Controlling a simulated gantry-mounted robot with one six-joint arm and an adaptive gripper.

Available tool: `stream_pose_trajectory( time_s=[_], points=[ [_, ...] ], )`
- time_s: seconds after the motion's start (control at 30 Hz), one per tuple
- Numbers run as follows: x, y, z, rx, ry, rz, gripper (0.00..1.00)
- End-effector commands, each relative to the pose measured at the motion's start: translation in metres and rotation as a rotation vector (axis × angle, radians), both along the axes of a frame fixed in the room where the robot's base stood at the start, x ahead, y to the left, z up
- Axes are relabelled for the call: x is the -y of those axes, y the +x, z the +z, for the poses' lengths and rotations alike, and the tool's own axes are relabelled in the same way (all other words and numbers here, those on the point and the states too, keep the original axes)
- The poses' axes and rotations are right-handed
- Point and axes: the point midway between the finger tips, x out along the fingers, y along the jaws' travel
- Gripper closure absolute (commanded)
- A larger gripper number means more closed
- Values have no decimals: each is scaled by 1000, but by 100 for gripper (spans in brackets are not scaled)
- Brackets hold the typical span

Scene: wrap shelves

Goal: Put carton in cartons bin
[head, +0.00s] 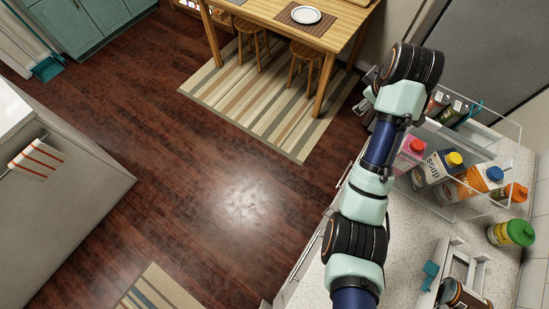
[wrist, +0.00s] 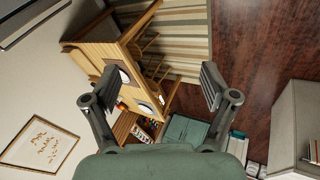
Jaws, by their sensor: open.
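Several cartons stand in a clear bin (head: 478,211) on the counter at the right of the head view. They include a pink carton with a red cap (head: 409,153), a soup carton with a yellow cap (head: 432,170) and an orange carton with a blue cap (head: 478,180). My gripper (head: 366,101) is beyond the counter's left side, partly hidden by my wrist. In the wrist view my gripper (wrist: 144,62) is open and empty, with its fingers spread wide. No carton shows between them.
A yellow container with a green lid (head: 511,233) stands outside the bin. A white rack (head: 468,262) and a dark jar (head: 464,296) are at the lower right. Dark packages (head: 446,109) sit behind. A wooden table (head: 262,12) stands at the back; open floor (head: 200,170) lies left.

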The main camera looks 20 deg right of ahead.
Motion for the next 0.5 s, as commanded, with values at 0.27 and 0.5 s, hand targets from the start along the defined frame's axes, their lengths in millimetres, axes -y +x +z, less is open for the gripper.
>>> stream_pose_trajectory(
  time_s=[0.27,0.5],
  points=[
    [-260,-34,6,570,278,-127,15],
    [-351,-103,14,706,568,-189,15]
  ],
)
